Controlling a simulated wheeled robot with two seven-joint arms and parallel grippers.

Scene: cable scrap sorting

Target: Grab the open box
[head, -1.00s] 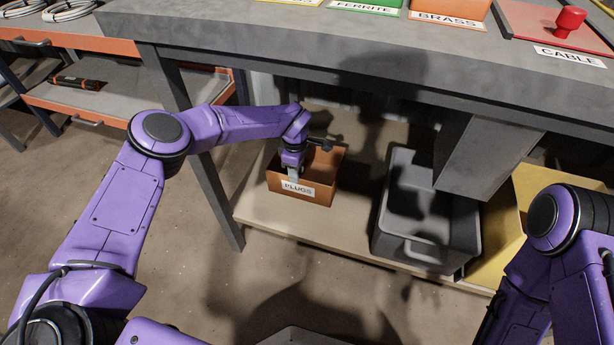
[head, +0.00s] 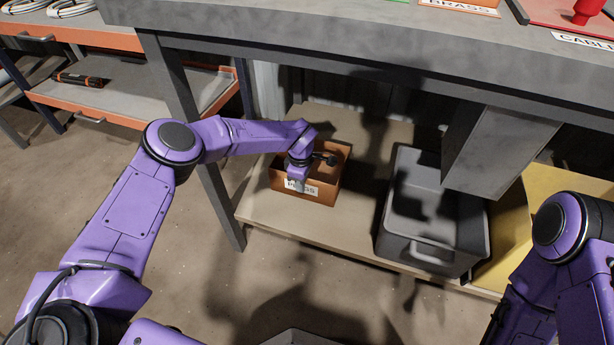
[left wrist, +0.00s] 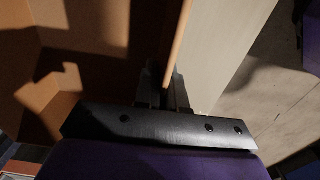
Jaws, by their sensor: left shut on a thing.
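The open box is an orange-brown bin (head: 330,186) labelled PLUGS, standing on the lower shelf under the workbench. My left gripper (head: 297,181) reaches down onto the bin's front wall from above and is shut on it. In the left wrist view the left gripper's fingers (left wrist: 163,92) pinch the wall's rim (left wrist: 179,45), with the bin's inside (left wrist: 85,50) to the left. The gripper hides part of the label. My right arm shows at the right edge of the head view, but its gripper is not in view.
A grey crate (head: 425,247) stands to the right on the same shelf (head: 330,232), with a yellow container (head: 558,178) beyond it. The workbench top (head: 330,45) overhangs the shelf. A table leg (head: 217,205) stands left of the bin.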

